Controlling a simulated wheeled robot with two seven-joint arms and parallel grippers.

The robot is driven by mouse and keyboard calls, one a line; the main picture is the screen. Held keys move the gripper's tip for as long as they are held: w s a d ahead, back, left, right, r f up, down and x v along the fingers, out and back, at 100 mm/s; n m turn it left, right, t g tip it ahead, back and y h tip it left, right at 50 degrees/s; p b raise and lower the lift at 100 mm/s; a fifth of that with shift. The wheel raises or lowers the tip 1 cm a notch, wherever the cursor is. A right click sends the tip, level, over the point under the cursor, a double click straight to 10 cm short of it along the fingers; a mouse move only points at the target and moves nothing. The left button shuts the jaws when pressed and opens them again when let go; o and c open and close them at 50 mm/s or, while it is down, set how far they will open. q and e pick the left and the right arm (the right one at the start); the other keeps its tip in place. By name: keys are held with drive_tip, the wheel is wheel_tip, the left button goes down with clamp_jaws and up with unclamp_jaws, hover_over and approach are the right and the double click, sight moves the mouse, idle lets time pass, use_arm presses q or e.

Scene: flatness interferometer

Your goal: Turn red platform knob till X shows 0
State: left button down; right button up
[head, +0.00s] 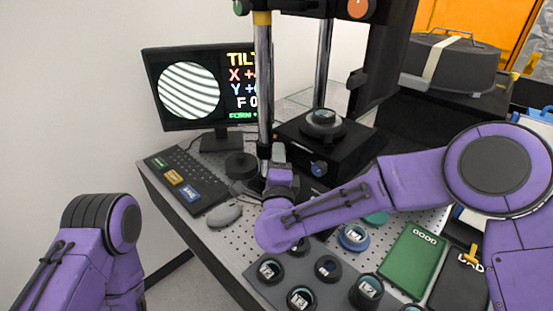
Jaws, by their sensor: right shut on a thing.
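The monitor (148,75) at the left shows a striped round fringe picture and the word TILT. Its X line reads a plus sign, with the digits cut off by the chrome post. The black platform (347,152) stands under the posts with a round part (323,119) on top. A blue knob (319,167) shows on its front. My right gripper (277,154) is shut at the platform's left side, beside the post. The red knob is hidden there behind the gripper. My left arm shows at the lower left, its gripper out of view.
A keyboard (187,181) and a mouse (224,215) lie left of my right gripper. A tray (262,289) with several labelled round pieces is in front. A green case (411,262) lies at the right. Chrome posts (264,90) rise close to the gripper.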

drive_tip(key=shift+w+r, duration=0.15)
drive_tip(key=shift+r, duration=0.1)
drive_tip(key=o, duration=0.8)
drive_tip(key=shift+o, duration=1.2)
drive_tip(key=shift+w+f, duration=0.1)
drive_tip(key=shift+f, duration=0.1)
drive_tip(key=s+f+b, duration=0.1)
drive_tip(key=s+b, duration=0.2)
drive_tip(key=s, duration=0.7)
drive_tip(key=shift+s+f+b, duration=0.15)
drive_tip(key=shift+s+b, duration=0.1)
drive_tip(key=shift+b, duration=0.15)
